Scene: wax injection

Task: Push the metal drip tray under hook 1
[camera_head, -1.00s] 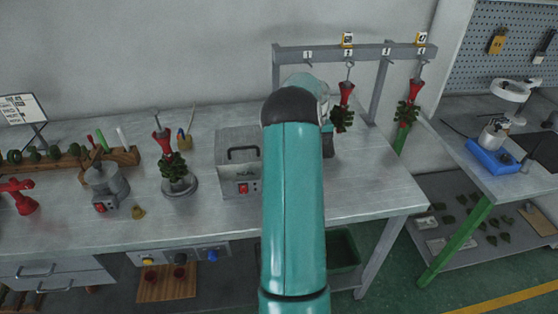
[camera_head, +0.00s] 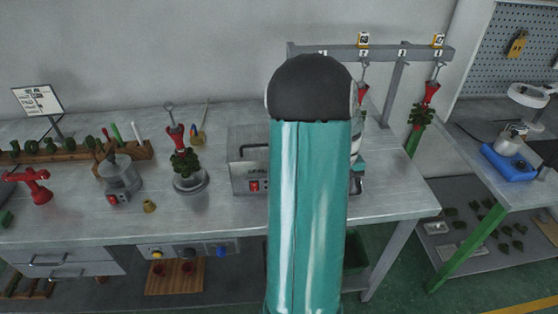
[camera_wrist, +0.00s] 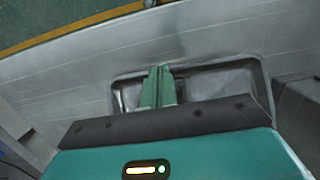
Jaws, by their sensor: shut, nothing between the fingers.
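The metal drip tray (camera_wrist: 225,78) shows in the wrist view as a shallow grey rectangular tray with a raised rim on the metal bench. My gripper (camera_wrist: 158,70) is shut and empty, its green fingers reaching over the tray with their tips near its far rim. I cannot tell whether they touch it. My gripper body covers the tray's near side. The hook rail (camera_head: 384,51) stands at the back right of the bench; hook 1 is largely hidden behind my arm.
A grey box with a handle (camera_head: 240,172) stands just left of my arm. Red-handled wax trees hang from the rail (camera_head: 430,92), and another stands on a round base (camera_head: 190,184). The bench's front right (camera_head: 395,200) is clear.

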